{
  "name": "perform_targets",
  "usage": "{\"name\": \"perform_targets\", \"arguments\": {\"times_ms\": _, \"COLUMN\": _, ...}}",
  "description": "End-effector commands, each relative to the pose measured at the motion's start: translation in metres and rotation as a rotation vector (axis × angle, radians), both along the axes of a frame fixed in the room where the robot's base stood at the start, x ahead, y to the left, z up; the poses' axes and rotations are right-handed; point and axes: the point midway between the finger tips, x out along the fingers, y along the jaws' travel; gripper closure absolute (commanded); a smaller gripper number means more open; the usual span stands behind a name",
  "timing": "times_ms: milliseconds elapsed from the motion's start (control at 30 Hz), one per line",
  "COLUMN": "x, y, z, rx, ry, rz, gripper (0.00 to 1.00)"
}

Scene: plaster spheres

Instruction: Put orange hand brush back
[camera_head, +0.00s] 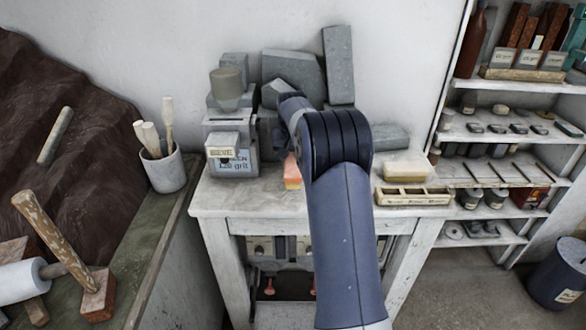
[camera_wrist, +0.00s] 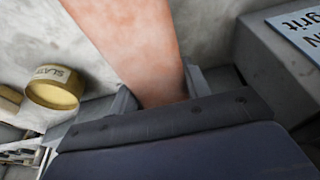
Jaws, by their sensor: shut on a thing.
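The orange hand brush (camera_head: 292,172) shows as a small orange piece just left of my arm, over the top of the white table (camera_head: 240,203). In the wrist view a long, faded orange-pink part of the brush (camera_wrist: 135,45) runs up from between my fingers. My gripper (camera_wrist: 160,92) is shut on it, one finger on each side. In the head view my arm hides most of the gripper and brush. I cannot tell whether the brush touches the tabletop.
Grey stone blocks (camera_head: 293,70) lean at the back wall. A divided tray (camera_head: 413,197) sits at the table's right. A yellowish tin (camera_wrist: 54,92) shows in the wrist view. Shelves (camera_head: 475,128) stand right.

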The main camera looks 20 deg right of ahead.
Motion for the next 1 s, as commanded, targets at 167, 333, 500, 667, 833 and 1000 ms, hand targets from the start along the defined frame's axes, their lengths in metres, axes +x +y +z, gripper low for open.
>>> {"name": "perform_targets", "arguments": {"times_ms": 167, "x": -0.001, "y": 0.0, "z": -0.027, "rx": 0.001, "ry": 0.005, "rz": 0.001, "gripper": 0.91}}
{"name": "perform_targets", "arguments": {"times_ms": 333, "x": -0.001, "y": 0.0, "z": -0.042, "rx": 0.0, "ry": 0.001, "rz": 0.001, "gripper": 0.91}}
{"name": "perform_targets", "arguments": {"times_ms": 500, "x": 0.0, "y": 0.0, "z": -0.042, "rx": 0.0, "ry": 0.0, "rz": 0.0, "gripper": 0.91}}
{"name": "perform_targets", "arguments": {"times_ms": 667, "x": 0.0, "y": 0.0, "z": -0.046, "rx": 0.0, "ry": 0.001, "rz": 0.0, "gripper": 0.91}}
{"name": "perform_targets", "arguments": {"times_ms": 833, "x": -0.001, "y": 0.0, "z": -0.045, "rx": 0.0, "ry": 0.001, "rz": 0.0, "gripper": 0.44}}
{"name": "perform_targets", "arguments": {"times_ms": 1000, "x": 0.0, "y": 0.0, "z": -0.045, "rx": 0.0, "ry": 0.001, "rz": 0.0, "gripper": 0.33}}
